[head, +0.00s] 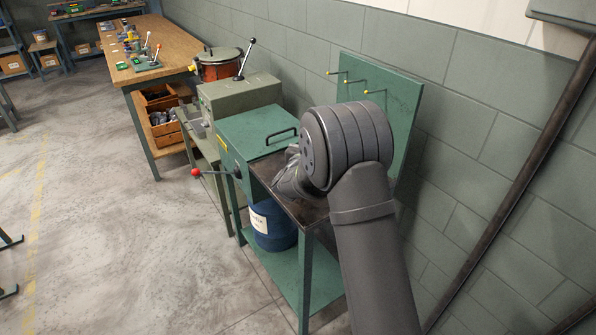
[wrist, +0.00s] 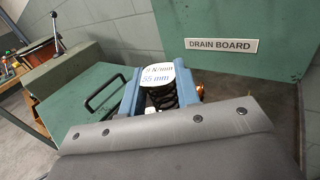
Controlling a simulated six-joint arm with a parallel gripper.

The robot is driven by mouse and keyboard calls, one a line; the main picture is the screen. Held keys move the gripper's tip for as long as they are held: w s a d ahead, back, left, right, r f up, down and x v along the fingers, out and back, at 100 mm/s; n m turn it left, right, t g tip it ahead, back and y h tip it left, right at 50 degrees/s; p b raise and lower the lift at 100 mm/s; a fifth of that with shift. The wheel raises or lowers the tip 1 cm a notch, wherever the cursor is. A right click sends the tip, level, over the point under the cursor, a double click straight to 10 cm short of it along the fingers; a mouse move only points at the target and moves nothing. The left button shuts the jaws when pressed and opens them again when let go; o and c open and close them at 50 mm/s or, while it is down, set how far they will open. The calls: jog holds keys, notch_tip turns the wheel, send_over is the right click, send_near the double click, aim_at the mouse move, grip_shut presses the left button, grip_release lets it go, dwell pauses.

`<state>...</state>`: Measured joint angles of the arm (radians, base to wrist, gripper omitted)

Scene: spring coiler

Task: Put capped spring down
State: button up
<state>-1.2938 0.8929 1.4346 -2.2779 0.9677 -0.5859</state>
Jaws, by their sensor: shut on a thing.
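My gripper (wrist: 160,85) shows in the wrist view with two blue fingers shut on the capped spring. The spring (wrist: 163,97) is a dark coil, and its pale cap (wrist: 159,73) carries a printed label that reads "55 mm" with a partly legible "N/mm" line. In the head view my arm hides the fingers and the spring. There my wrist hangs over the dark top of a green stand (head: 266,170). I cannot tell whether the spring touches any surface.
A green upright board (head: 400,100) with yellow-tipped hooks stands behind; its sign (wrist: 221,45) reads "DRAIN BOARD". Left of my gripper is a green box (head: 255,135) with a black handle and a red-knobbed lever (head: 196,172). A blue drum (head: 272,228) sits below. A small orange thing (wrist: 200,90) shows beside the right finger.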

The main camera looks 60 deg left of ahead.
jog(key=s+a+f, duration=0.4)
jog(key=a, duration=0.1)
jog(key=s+a+f, duration=0.2)
jog(key=shift+s+a+f, duration=0.1)
jog(key=shift+a, duration=0.3)
jog(key=shift+f, duration=1.9)
jog(key=shift+f, duration=0.15)
jog(key=o, duration=0.9)
jog(key=shift+o, duration=0.2)
jog(key=v, duration=1.2)
